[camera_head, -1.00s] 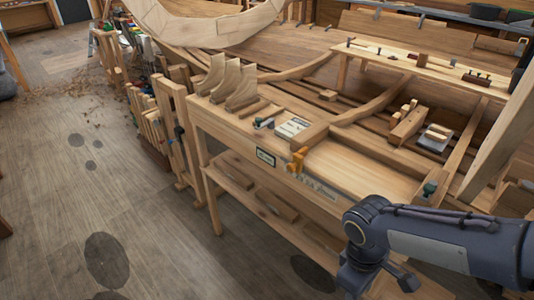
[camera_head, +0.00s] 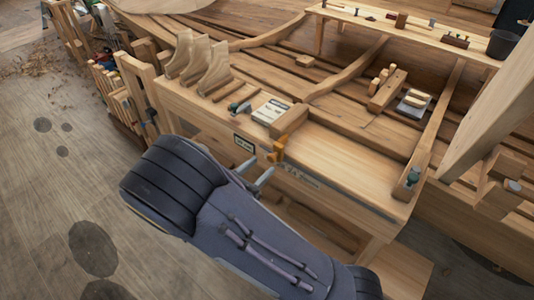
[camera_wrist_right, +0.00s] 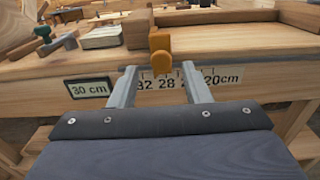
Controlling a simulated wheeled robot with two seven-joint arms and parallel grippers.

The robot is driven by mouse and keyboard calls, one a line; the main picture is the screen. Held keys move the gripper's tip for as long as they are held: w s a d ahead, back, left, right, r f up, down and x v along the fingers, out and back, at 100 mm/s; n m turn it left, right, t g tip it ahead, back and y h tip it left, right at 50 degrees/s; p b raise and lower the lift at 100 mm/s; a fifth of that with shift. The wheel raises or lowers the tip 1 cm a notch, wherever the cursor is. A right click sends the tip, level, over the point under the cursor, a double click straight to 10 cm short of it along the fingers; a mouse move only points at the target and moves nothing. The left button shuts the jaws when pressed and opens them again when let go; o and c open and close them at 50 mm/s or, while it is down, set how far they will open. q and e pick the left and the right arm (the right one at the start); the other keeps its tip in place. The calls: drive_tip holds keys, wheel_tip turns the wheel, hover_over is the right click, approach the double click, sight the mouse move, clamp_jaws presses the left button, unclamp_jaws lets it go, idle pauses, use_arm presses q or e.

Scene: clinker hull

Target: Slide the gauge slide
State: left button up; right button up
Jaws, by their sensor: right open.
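The gauge slide is an orange-yellow block (camera_head: 277,150) on the front edge of the wooden bench (camera_head: 345,160); it also shows in the wrist view (camera_wrist_right: 160,48). A scale strip (camera_wrist_right: 180,80) with printed numbers runs along the bench front, and the slide stands near 28. A label reading "30 cm" (camera_wrist_right: 88,88) is left of the slide. My right gripper (camera_head: 256,174) is open just in front of the slide. In the wrist view its two fingers (camera_wrist_right: 160,85) point at the slide, one on each side and apart from it. My left gripper is not in view.
Behind the edge lie a white-topped box (camera_head: 271,109), a wooden block (camera_head: 289,121) and a green-handled tool (camera_head: 239,107). Curved wooden pieces (camera_head: 205,65) stand at the bench's left end. A clamp (camera_head: 410,178) sits at its right corner. The bench top right of the slide is clear.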

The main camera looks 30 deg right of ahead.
sight(270, 159)
drive_tip(key=p+x, duration=0.1)
drive_tip(key=x, duration=0.4)
drive_tip(key=shift+w+d, duration=0.1)
drive_tip(key=shift+d, duration=0.25)
clamp_jaws()
